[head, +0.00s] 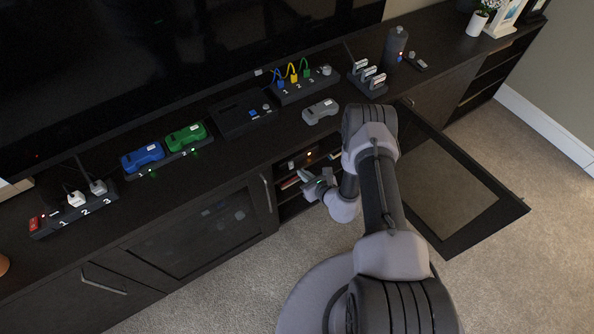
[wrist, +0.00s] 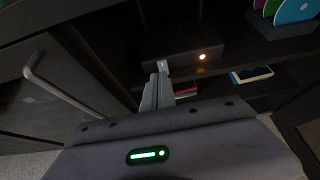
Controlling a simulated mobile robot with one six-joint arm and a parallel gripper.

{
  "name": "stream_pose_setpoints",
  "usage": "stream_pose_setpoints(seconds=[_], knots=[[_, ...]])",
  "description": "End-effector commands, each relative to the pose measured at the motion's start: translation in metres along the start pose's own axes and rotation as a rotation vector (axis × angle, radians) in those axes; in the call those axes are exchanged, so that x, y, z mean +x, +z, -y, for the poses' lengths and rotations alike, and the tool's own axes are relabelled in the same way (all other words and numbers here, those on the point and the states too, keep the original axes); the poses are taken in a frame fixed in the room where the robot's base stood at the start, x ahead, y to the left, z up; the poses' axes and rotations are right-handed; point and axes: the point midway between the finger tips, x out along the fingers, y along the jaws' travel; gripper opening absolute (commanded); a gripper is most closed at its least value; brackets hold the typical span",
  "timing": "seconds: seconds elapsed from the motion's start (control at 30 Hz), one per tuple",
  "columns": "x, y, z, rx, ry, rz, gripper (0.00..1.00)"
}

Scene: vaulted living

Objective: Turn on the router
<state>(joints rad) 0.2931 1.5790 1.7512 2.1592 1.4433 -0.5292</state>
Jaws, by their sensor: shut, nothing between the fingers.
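A dark flat box (wrist: 183,48) with a lit amber light sits on a shelf inside the cabinet; it looks like the router, though no name is readable. In the head view its amber light (head: 309,155) shows inside the open bay. A small pale square (wrist: 162,66), perhaps a switch, is on the box's front, left of the light. My gripper (wrist: 160,78) is shut and empty, its tips just in front of or at the pale square; I cannot tell whether they touch. In the head view my gripper (head: 303,176) reaches into the bay, partly hidden by my arm.
An open glass door (head: 460,190) swings out on the right. A closed door with a handle (wrist: 45,85) is on the left. Books (wrist: 252,75) lie below the box, and coloured discs (wrist: 290,12) stand at right. Power strips (head: 75,208) and other devices line the cabinet top.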

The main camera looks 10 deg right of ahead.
Motion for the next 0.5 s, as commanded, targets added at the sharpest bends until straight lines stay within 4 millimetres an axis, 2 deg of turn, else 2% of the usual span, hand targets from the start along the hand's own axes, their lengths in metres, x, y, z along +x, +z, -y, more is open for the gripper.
stream_pose_setpoints(seconds=[0.03, 0.2, 0.33, 0.5], knots=[[-0.016, 0.010, 0.002, 0.002, -0.003, 0.000, 0.00], [-0.052, 0.015, 0.001, 0.002, -0.003, 0.000, 0.00], [-0.068, 0.017, 0.001, 0.000, -0.002, 0.001, 0.00], [-0.076, 0.017, 0.001, -0.001, -0.002, 0.002, 0.00]])
